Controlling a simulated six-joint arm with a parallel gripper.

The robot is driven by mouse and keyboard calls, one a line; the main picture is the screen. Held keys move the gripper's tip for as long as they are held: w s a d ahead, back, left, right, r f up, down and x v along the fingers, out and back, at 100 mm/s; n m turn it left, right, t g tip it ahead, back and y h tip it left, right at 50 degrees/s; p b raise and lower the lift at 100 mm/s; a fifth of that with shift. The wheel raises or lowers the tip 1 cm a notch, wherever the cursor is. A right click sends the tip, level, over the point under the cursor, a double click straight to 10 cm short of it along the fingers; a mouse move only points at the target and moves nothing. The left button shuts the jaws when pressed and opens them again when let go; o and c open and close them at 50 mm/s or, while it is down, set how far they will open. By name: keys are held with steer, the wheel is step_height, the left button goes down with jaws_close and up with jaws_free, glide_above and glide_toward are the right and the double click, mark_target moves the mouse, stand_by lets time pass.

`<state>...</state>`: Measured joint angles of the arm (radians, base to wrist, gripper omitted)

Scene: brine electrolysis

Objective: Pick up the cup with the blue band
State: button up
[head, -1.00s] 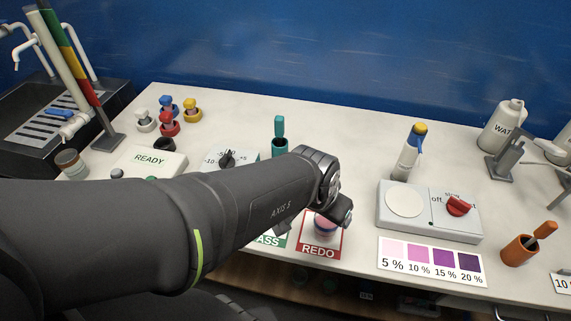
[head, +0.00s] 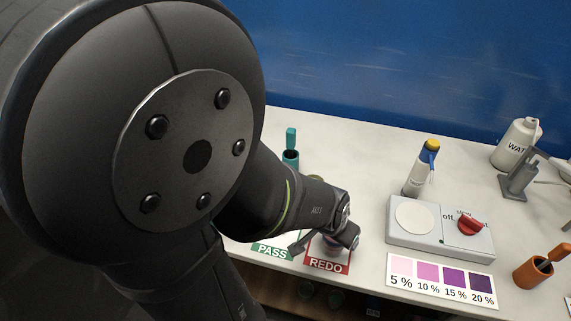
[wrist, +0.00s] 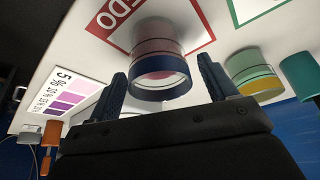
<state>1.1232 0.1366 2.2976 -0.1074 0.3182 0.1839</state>
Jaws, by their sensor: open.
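The cup with the blue band (wrist: 160,76) is pinkish and clear, with its dark blue band at the end nearest my gripper in the wrist view. It stands on the red-bordered REDO card (head: 327,265). My gripper (wrist: 160,66) is open, with one finger on each side of the cup's blue end. A gap shows at each side, and the cup is not gripped. In the head view my wrist hides most of the cup and the fingertips.
A greenish cup with a yellow band (wrist: 256,74) is close beside my right-hand finger in the wrist view. A green PASS card (head: 272,251) lies left of the REDO card. A stirrer plate (head: 440,228) and a colour chart (head: 440,281) are to the right.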

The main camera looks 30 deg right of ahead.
steer(key=c, duration=1.2)
steer(key=shift+r, duration=0.1)
